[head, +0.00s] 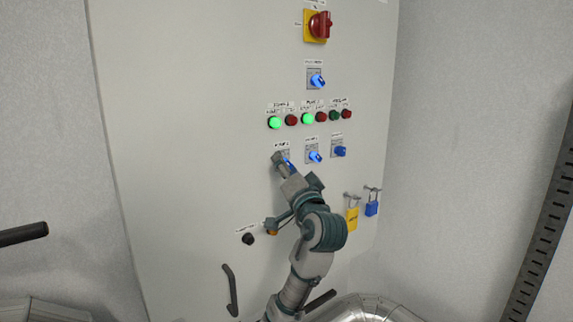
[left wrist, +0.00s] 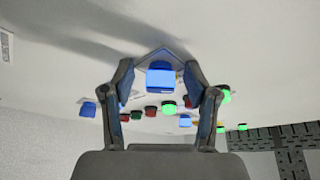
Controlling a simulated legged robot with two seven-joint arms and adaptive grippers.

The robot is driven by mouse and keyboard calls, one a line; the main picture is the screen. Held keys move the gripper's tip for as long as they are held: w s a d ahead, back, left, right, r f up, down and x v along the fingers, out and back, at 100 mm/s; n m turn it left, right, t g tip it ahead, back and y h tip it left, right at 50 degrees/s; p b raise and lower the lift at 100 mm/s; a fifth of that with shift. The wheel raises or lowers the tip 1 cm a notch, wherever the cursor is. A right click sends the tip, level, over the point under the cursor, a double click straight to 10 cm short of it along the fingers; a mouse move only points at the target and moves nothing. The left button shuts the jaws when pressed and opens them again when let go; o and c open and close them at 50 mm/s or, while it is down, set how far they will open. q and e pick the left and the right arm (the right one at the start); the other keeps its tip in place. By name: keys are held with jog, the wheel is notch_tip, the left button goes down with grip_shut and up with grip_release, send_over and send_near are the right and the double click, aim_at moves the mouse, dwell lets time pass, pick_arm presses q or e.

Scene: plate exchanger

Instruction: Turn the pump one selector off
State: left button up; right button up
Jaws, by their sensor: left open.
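The pump one selector (head: 288,162) is a blue knob at the left of the lower selector row, mostly hidden by my left gripper (head: 283,163) in the head view. In the left wrist view the lit blue knob (left wrist: 160,78) sits between the two fingers of my left gripper (left wrist: 159,88). The fingers are open, one on each side of it, with a visible gap to each. I cannot tell which way the knob is set. My right gripper is not in view.
To the right are a lit blue selector (head: 314,156) and another blue selector (head: 339,151). Above are green and red buttons (head: 291,119), a blue selector (head: 316,81) and a red main switch (head: 319,25). A yellow padlock (head: 352,219) and a blue padlock (head: 371,208) hang lower right.

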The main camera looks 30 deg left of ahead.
pick_arm(q)
jog(key=shift+s+a, duration=0.1)
jog(key=shift+d, duration=0.55)
jog(key=c, duration=0.7)
grip_shut()
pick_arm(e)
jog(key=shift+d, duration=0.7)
